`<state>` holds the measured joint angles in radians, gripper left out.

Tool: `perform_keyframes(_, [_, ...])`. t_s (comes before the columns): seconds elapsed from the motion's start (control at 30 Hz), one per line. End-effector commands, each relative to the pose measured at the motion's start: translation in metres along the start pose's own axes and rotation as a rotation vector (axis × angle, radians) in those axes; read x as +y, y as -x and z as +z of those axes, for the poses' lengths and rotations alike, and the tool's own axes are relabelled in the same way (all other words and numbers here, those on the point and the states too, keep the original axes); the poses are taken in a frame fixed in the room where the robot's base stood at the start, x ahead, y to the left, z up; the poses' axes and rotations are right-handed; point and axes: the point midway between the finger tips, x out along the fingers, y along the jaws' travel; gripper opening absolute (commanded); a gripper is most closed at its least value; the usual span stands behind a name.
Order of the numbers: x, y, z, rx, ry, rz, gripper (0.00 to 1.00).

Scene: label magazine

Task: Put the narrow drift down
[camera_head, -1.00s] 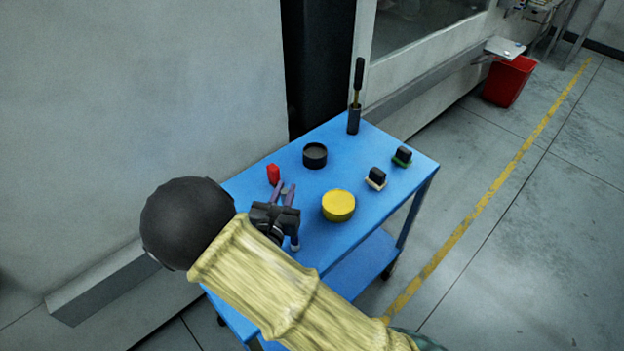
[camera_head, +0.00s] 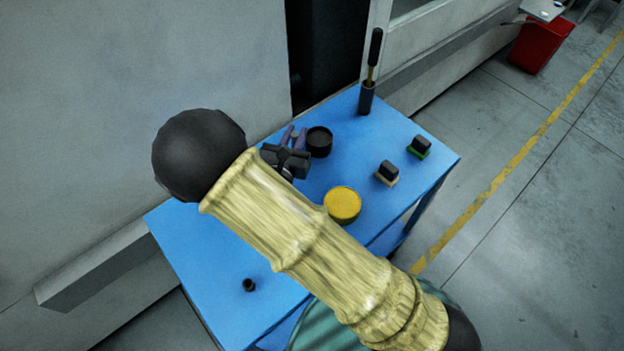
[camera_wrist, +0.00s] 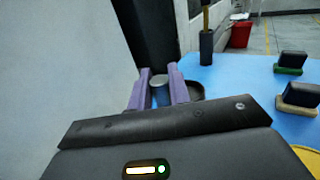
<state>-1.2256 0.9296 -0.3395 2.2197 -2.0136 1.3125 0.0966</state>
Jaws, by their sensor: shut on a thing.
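My gripper (camera_head: 294,138) is over the far left part of the blue trolley top (camera_head: 215,240), just left of the black round pot. In the wrist view its purple fingers (camera_wrist: 160,84) are shut on a grey cylinder, which I take to be the narrow drift (camera_wrist: 158,82). Only its upper end shows between the fingers. Its lower end is hidden, so I cannot tell whether it touches the trolley. In the head view I cannot make the drift out.
The black pot (camera_head: 319,141) is close right of the fingers. A dark holder with a black-handled tool (camera_head: 368,97) stands at the back corner. A yellow tin (camera_head: 343,204), two dark blocks (camera_head: 388,172) (camera_head: 419,146) and a small black piece (camera_head: 248,285) share the top.

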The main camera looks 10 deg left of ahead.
Motion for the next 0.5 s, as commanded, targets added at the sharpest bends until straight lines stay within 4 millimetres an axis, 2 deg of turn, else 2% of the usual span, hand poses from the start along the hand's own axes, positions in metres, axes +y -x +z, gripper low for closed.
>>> perform_keyframes(0.23, [0.000, -0.001, -0.008, 0.000, 0.003, -0.001, 0.00])
perform_keyframes(0.5, [0.000, 0.000, -0.049, 0.001, 0.004, -0.001, 0.00])
